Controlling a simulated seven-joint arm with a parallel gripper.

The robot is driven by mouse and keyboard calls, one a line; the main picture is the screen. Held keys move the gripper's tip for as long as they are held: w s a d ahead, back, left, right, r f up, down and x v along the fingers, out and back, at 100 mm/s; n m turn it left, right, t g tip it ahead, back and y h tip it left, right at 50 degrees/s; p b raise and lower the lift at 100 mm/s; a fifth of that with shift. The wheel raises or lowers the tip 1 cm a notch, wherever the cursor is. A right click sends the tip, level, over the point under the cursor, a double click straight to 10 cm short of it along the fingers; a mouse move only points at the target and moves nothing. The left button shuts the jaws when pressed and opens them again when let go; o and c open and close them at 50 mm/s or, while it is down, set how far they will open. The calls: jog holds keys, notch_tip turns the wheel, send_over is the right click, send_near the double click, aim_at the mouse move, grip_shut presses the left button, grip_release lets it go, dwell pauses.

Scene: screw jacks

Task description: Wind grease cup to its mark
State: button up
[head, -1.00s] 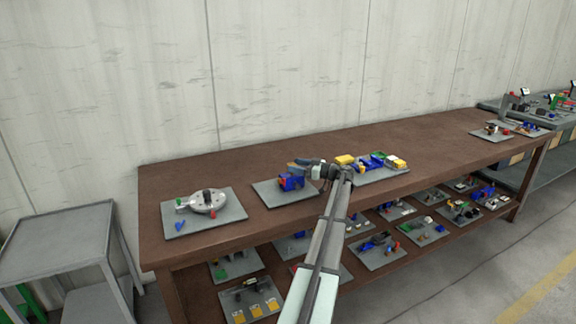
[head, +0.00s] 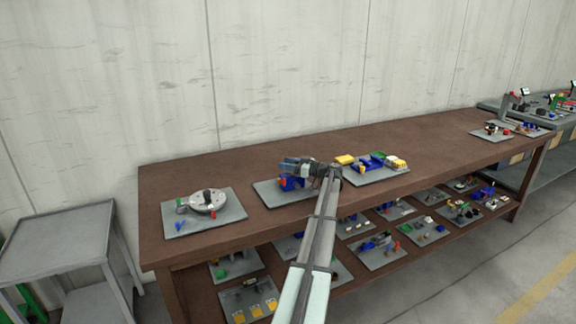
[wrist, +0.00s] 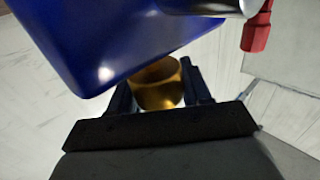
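The grease cup (wrist: 160,88) is a round brass-coloured cup in the wrist view, beside a large glossy blue body (wrist: 105,45). My gripper (wrist: 163,82) has one black finger on each side of the cup, and both appear to touch it. The cup cannot be made out there.
A red part (wrist: 257,30) on a metallic piece is close by at the upper right of the wrist view. On the brown bench (head: 225,165), a plate with a round metal device (head: 207,200) stands left, and yellow and blue parts (head: 370,163) stand right.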

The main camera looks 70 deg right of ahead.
jog(key=c, duration=0.5)
jog(key=shift+y, duration=0.3)
jog(key=n+y, duration=0.2)
jog(key=shift+y, duration=0.4)
jog(key=shift+a+n+g+y, duration=0.2)
jog(key=shift+n+g+y, duration=0.2)
jog(key=shift+n+y, duration=0.75)
jog(key=shift+a+n+g+y, duration=0.2)
jog(key=shift+n+g+y, duration=0.4)
jog(key=shift+y, duration=0.95)
jog(key=shift+s+a+n, duration=0.1)
jog(key=shift+n, duration=0.15)
jog(key=o, duration=1)
jog(key=shift+c, duration=0.2)
